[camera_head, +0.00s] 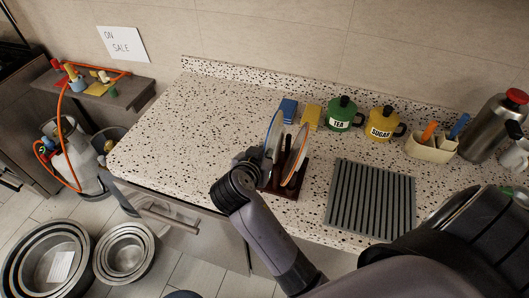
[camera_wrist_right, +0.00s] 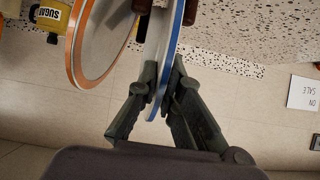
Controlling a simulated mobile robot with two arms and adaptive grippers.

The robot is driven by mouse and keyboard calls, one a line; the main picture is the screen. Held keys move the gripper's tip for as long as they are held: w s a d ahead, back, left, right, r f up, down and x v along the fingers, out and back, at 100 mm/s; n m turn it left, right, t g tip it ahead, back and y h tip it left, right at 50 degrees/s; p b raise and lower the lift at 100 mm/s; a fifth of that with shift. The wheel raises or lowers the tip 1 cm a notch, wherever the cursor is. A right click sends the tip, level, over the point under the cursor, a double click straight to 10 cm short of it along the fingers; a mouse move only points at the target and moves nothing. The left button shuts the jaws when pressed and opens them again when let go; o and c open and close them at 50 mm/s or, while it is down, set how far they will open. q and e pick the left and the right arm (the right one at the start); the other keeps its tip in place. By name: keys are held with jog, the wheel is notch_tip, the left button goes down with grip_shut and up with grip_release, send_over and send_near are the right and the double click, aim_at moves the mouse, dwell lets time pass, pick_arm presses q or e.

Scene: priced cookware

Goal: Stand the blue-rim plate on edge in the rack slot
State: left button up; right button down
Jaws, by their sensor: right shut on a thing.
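The blue-rim plate (camera_head: 273,133) is on edge, nearly upright, at the left part of the dark brown rack (camera_head: 289,190). My right gripper (camera_head: 257,161) is shut on its near edge. In the right wrist view, both fingers (camera_wrist_right: 163,92) pinch the blue-rim plate (camera_wrist_right: 168,45), and it passes between two dark rack pieces (camera_wrist_right: 190,12). Whether its lower edge rests in the slot is hidden. An orange-rim plate (camera_head: 295,156) stands tilted in the rack just to its right. It also shows in the wrist view (camera_wrist_right: 95,45), apart from my fingers. My left gripper is out of view.
Blue (camera_head: 288,109) and yellow (camera_head: 311,116) blocks, a green tea pot (camera_head: 341,115) and a yellow sugar pot (camera_head: 381,124) stand behind the rack. A grey ribbed mat (camera_head: 371,199) lies to its right. The counter's left part (camera_head: 185,140) is clear.

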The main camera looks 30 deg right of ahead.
jog(key=shift+f, duration=0.1)
jog(key=shift+f+b, duration=0.85)
jog(key=shift+f, duration=0.15)
jog(key=c, duration=1.7)
grip_release()
jog(key=shift+o, duration=0.5)
jog(key=o, duration=0.6)
jog(key=shift+c, duration=0.2)
